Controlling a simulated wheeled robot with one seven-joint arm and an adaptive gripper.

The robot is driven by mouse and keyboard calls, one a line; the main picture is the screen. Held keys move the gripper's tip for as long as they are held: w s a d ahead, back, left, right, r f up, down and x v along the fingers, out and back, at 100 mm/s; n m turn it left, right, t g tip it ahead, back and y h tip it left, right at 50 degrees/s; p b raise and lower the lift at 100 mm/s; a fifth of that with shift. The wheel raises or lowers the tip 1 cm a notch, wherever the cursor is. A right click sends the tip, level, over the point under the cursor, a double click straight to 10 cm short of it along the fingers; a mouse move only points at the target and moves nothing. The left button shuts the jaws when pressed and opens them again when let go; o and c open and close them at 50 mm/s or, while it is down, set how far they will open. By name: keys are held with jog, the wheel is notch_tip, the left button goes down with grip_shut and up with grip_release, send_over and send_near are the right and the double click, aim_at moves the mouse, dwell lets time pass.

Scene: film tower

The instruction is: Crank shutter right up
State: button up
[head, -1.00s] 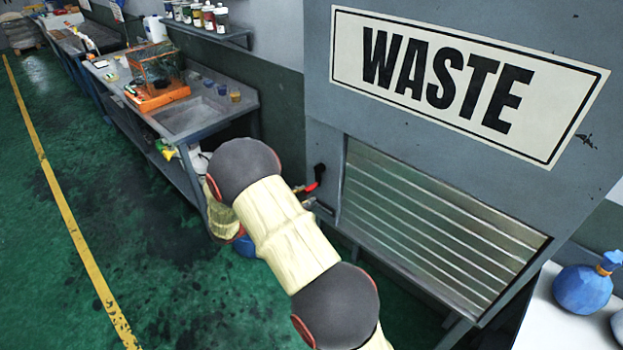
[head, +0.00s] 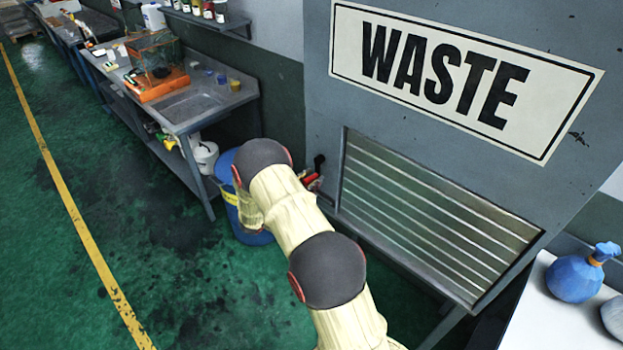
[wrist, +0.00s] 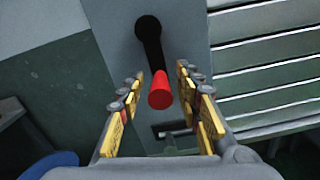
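The slatted metal shutter (head: 432,215) under the WASTE sign covers its whole opening in the head view. It also shows at the right of the wrist view (wrist: 268,80). The crank has a black arm (wrist: 150,42) on a round hub, pointing down in the wrist view, with a red handle (wrist: 160,92) at its end. In the head view, the red handle (head: 309,180) shows partly beside my arm. My gripper (wrist: 160,76) is open, its yellow-padded fingers on either side of the red handle, with visible gaps. My arm hides the gripper in the head view.
A blue barrel (head: 226,168) stands behind my arm, beside the sink bench (head: 192,108). A white table (head: 560,310) with a blue bag (head: 577,274) is at the right. Green floor (head: 165,220) is clear to the left.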

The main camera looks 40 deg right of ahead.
jog(key=shift+d, duration=0.2)
jog(key=shift+c, duration=0.8)
jog(key=c, duration=0.7)
grip_shut()
